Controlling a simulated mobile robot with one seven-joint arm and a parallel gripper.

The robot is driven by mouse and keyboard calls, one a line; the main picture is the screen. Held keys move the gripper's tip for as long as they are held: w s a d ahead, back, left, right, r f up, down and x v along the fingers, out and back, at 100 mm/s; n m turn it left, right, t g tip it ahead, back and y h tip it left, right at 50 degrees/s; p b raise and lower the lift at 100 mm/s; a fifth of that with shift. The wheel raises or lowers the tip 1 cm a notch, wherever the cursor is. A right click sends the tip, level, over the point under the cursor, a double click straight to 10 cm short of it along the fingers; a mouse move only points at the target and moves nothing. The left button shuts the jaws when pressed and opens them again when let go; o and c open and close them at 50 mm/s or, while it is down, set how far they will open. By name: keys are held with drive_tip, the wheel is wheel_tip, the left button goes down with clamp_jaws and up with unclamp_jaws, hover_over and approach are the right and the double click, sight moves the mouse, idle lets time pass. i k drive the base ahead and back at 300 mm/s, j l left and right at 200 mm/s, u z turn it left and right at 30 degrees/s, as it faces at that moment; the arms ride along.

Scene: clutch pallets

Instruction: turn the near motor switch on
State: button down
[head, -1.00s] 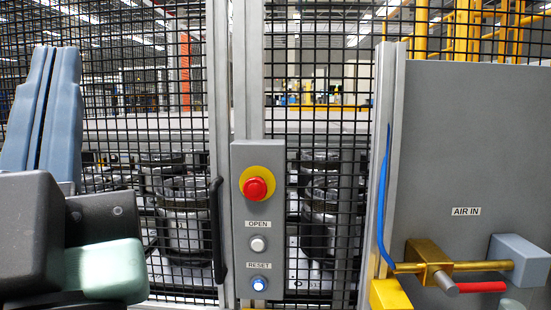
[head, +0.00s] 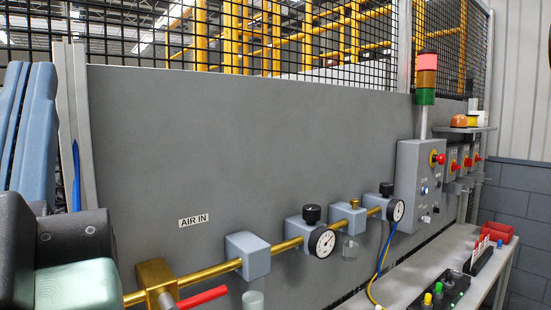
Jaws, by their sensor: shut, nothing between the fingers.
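Several grey switch boxes with red knobs on yellow plates hang in a row at the far right of the head view. The nearest one (head: 452,166) is small, partly behind the grey control panel's side, and its knob position is too small to read. I cannot tell which box is the near motor switch, as their labels are unreadable. My gripper is not recognisable in the head view. Parts of my own arm fill the left edge, well away from the switches.
A brass air line (head: 215,277) with gauges and a red lever (head: 202,298) runs along the grey wall panel (head: 250,130). A control panel (head: 412,185) has a stack light (head: 427,75) above it. A bench (head: 395,287) carrying buttons and a red object (head: 497,232) stands in front.

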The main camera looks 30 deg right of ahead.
sight(468, 162)
drive_tip(key=z, duration=0.4)
drive_tip(key=l+z, duration=0.1)
drive_tip(key=z, duration=0.75)
drive_tip(key=i+l+z, duration=0.1)
drive_tip(key=z, duration=0.3)
drive_tip(key=i+l, duration=0.45)
drive_tip(key=i+l+z, duration=0.1)
drive_tip(key=i+l, duration=0.3)
drive_tip(key=i, duration=0.25)
